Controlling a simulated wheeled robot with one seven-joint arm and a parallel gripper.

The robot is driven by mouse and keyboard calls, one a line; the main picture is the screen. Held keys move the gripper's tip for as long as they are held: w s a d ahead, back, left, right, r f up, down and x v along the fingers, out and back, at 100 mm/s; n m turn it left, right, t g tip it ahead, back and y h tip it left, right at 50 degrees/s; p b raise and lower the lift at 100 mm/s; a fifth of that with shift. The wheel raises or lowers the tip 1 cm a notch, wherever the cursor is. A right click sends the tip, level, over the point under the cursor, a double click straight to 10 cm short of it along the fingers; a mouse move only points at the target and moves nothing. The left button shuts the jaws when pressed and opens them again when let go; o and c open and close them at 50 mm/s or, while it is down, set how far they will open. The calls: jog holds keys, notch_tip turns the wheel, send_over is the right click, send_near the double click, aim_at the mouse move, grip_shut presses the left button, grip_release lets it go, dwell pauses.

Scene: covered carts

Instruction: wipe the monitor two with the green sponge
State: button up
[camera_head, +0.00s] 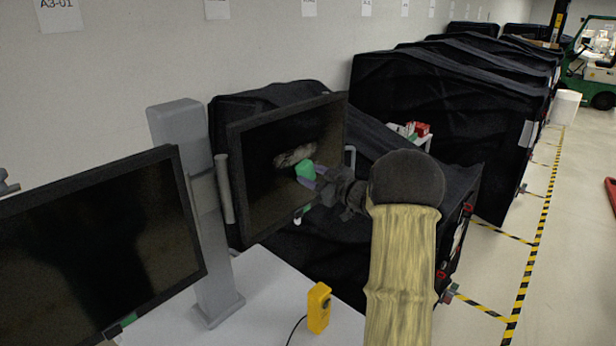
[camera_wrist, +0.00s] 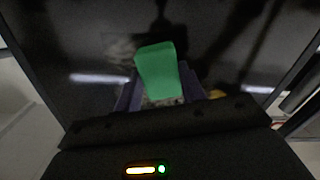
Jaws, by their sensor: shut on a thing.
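The green sponge (camera_head: 306,170) is held between the purple fingers of my gripper (camera_head: 311,181), in front of the right-hand monitor (camera_head: 255,205). In the wrist view the sponge (camera_wrist: 160,72) stands out beyond the fingers of my gripper (camera_wrist: 165,98), close to the dark screen (camera_wrist: 90,35). I cannot tell whether it touches the screen. A greyish smudge (camera_head: 295,155) shows on the screen just above the sponge. A second monitor (camera_head: 95,255) stands at the left with a dark screen. Which one is called monitor two is not marked in view.
A grey post (camera_head: 208,240) stands between the monitors on the white table (camera_head: 255,310). A yellow device (camera_head: 318,308) with a cable stands on the table. Covered carts (camera_head: 445,110) stand behind. The floor at the right is mostly clear beside striped tape.

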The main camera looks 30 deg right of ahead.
jog(key=shift+w+d, duration=0.1)
jog(key=shift+w+d+p, duration=0.35)
jog(key=shift+d, duration=0.45)
jog(key=shift+w+d+p, duration=0.3)
jog(key=shift+d, duration=0.45)
jog(key=shift+d, duration=0.1)
jog(key=shift+w+d+p, duration=0.3)
jog(key=shift+d+p, duration=0.05)
jog(key=shift+d, duration=0.4)
jog(key=shift+w+d+p, duration=0.3)
jog(key=shift+d+p, duration=0.05)
jog(key=shift+d, duration=0.35)
jog(key=shift+r, duration=0.1)
jog(key=shift+r+p, duration=0.7)
jog(key=shift+r, duration=0.3)
